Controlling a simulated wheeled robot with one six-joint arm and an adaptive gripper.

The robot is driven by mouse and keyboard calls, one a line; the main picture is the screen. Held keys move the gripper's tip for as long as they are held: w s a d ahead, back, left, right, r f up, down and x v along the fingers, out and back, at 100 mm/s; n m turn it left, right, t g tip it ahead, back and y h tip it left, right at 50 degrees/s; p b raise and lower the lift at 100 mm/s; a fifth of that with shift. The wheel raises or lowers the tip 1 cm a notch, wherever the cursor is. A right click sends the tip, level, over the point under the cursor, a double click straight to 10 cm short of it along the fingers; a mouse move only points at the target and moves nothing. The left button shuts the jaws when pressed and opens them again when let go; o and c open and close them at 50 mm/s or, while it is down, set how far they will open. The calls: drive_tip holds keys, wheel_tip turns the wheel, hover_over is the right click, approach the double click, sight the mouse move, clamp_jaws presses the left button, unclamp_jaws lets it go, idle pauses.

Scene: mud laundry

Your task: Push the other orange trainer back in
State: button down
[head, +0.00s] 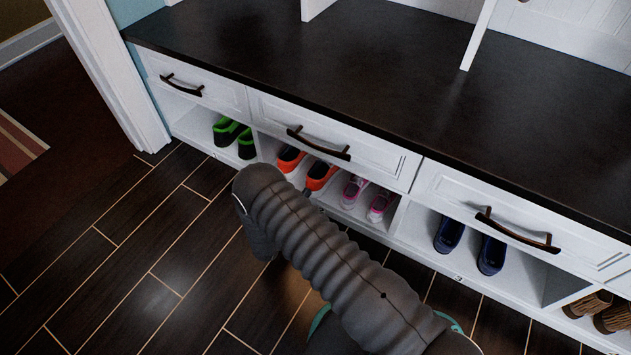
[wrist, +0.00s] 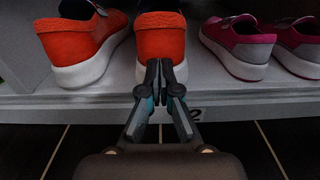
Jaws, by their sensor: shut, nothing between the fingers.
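Two orange trainers with white soles stand in a cubby under the bench, heels facing out. In the wrist view the left orange trainer (wrist: 82,42) is angled, and the right orange trainer (wrist: 160,36) is straight ahead, its heel close to the shelf's front edge. They also show in the head view, left (head: 290,159) and right (head: 319,175). My gripper (wrist: 160,70) is shut and empty, its tips in front of the right trainer's heel, hiding part of the sole. I cannot tell whether they touch. In the head view my arm hides most of the gripper.
Pink shoes (wrist: 238,45) stand close on the right in the same cubby. Green-black shoes (head: 230,133) are in the cubby to the left, navy shoes (head: 449,234) to the right. The white shelf edge (wrist: 250,98) lies under the trainers. A drawer handle (head: 318,146) juts out above.

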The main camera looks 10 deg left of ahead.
drive_tip(key=shift+b+x, duration=0.5)
drive_tip(key=shift+x, duration=1)
drive_tip(key=v, duration=1)
drive_tip(key=shift+f, duration=0.1)
